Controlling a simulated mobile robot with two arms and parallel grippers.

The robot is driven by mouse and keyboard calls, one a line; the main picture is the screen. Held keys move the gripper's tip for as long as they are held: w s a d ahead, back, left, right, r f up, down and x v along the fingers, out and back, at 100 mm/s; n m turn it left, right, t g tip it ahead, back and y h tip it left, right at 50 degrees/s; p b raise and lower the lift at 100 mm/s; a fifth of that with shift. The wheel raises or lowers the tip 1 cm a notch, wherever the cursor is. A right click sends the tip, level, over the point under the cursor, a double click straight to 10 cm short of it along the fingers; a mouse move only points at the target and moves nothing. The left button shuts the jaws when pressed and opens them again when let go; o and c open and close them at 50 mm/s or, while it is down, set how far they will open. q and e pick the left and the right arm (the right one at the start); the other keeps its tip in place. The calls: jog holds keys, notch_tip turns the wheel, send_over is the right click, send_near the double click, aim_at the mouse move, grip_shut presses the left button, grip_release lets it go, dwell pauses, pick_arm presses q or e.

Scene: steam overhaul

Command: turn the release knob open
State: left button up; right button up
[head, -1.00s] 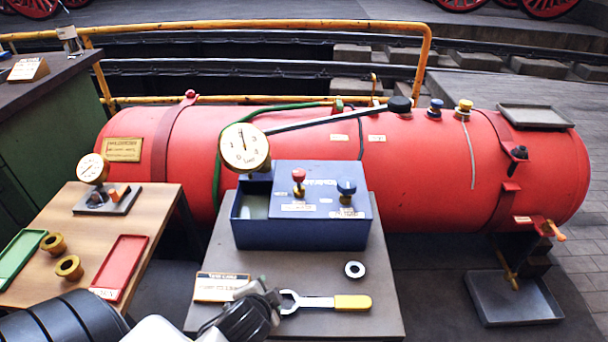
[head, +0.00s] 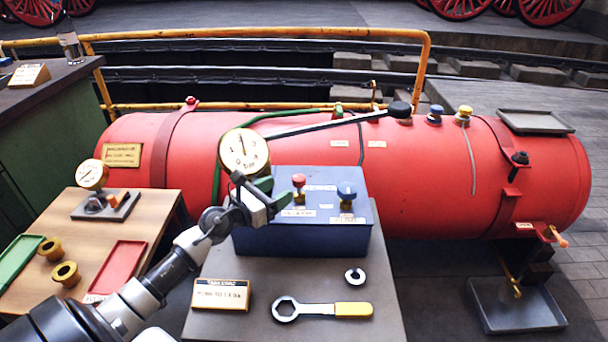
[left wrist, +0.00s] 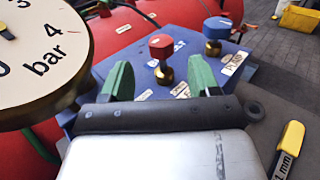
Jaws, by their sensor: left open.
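A blue box (head: 262,240) on the grey stand carries a red knob (head: 299,181) and a blue knob (head: 346,190), each on a brass stem with a small label. I cannot read which label names the release knob. My left gripper (head: 272,194) is open, its green fingers just left of the red knob in the head view. In the left wrist view the red knob (left wrist: 161,46) stands ahead, between the two open fingers (left wrist: 160,78), and the blue knob (left wrist: 217,28) stands farther right. Neither knob is held. My right gripper is not in view.
A round pressure gauge (head: 243,151) stands close beside my left gripper. A yellow-handled wrench (head: 322,309), a ring (head: 355,276) and a sign (head: 221,295) lie in front on the stand. A large red tank (head: 440,170) is behind.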

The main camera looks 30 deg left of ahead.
aim_at(294, 181)
pick_arm(q)
jog(key=x, duration=0.8)
jog(key=shift+w, duration=0.15)
jog(key=shift+w+d, duration=0.15)
jog(key=shift+w, duration=0.4)
jog(key=c, duration=0.9)
